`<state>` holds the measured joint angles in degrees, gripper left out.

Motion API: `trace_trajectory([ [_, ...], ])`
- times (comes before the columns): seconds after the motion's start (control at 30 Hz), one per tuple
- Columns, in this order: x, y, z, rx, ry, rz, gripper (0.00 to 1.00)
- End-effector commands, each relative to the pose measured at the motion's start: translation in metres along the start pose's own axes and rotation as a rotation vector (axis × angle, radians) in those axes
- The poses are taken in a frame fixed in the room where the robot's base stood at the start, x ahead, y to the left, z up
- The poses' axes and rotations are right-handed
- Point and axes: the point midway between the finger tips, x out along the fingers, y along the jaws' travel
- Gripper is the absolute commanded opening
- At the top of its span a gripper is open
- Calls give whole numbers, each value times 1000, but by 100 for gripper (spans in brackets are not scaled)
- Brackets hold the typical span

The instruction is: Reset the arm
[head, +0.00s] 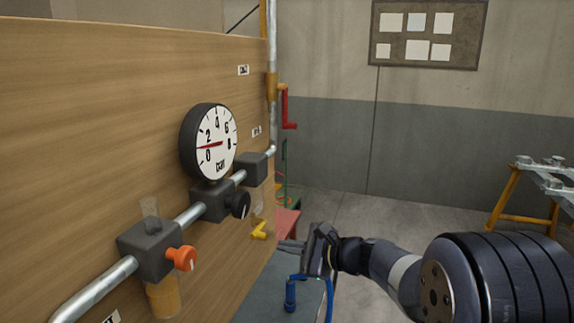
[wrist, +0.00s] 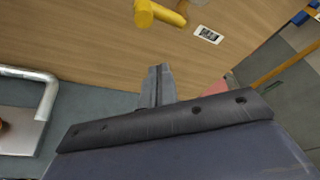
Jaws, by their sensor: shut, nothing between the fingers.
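My gripper (head: 291,246) is in the lower middle of the head view, in front of the wooden panel (head: 90,120). Its fingers point left toward the panel. In the wrist view my gripper (wrist: 158,72) shows its two fingers together, with nothing between them. My arm comes in from the lower right of the head view. A yellow handle (head: 259,231) on the panel is just above and left of the fingertips, apart from them; it also shows at the top of the wrist view (wrist: 146,14).
A pipe with a pressure gauge (head: 212,143), an orange knob (head: 182,258) and a black knob (head: 238,204) runs along the panel. A red crank (head: 287,108) is farther back. A blue object (head: 290,295) stands below my gripper. Yellow trestles (head: 507,200) are at the right. Floor between is clear.

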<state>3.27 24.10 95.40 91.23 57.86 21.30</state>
Motion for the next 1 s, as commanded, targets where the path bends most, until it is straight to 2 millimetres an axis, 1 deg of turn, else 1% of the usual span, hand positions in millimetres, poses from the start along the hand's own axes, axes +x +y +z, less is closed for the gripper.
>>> trace_trajectory([
  [0.03,2,0,-5,-34,-3,-12,0],
  [0.53,20,-18,-19,-379,-20,-130,0],
  [1.0,34,-33,-33,-695,5,-245,0],
])
